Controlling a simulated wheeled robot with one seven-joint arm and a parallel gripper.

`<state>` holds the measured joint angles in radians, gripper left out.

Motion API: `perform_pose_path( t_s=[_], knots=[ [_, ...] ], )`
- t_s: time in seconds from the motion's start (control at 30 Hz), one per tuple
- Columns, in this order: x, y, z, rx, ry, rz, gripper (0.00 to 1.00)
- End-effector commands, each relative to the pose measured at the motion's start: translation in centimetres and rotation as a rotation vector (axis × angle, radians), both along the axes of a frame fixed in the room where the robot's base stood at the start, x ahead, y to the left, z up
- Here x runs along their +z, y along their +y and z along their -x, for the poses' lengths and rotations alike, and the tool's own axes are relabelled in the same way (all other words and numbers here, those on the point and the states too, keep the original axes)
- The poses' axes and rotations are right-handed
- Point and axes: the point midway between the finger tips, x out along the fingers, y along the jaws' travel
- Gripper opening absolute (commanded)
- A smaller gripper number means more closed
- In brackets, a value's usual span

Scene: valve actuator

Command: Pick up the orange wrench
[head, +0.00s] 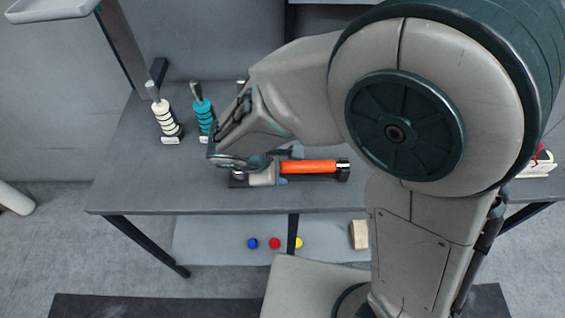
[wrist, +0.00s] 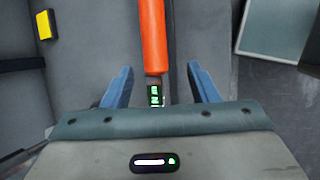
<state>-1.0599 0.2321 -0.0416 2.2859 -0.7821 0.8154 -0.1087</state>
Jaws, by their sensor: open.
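The orange wrench (head: 308,167) lies on the grey table, its orange handle running left to right and a black end at its right. In the wrist view the orange handle (wrist: 153,38) comes down from the top edge to a dark section with green marks. My gripper (wrist: 162,86) is open, with one blue finger on each side of that dark section and a gap to both. In the head view my gripper (head: 275,179) is at the left end of the orange handle. My arm partly covers this area, and whether the fingers touch the wrench is hidden.
A white ringed spindle (head: 165,117) and a teal one (head: 203,112) stand at the table's back left. Blue (head: 252,244), red (head: 274,243) and yellow (head: 298,242) balls and a wooden block (head: 359,234) are on the lower shelf. The table's front left (head: 150,190) is clear.

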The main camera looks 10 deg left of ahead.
Motion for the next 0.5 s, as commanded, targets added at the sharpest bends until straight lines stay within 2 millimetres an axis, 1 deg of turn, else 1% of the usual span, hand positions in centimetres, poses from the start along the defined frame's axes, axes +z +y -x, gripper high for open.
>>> perform_pose_path(
  t_s=[0.23,0.5],
  knots=[
    [-1.3,-0.6,-1.0,-0.005,0.001,0.002,0.54],
    [-4.2,-1.6,-2.8,-0.006,0.001,0.001,0.54]
  ],
)
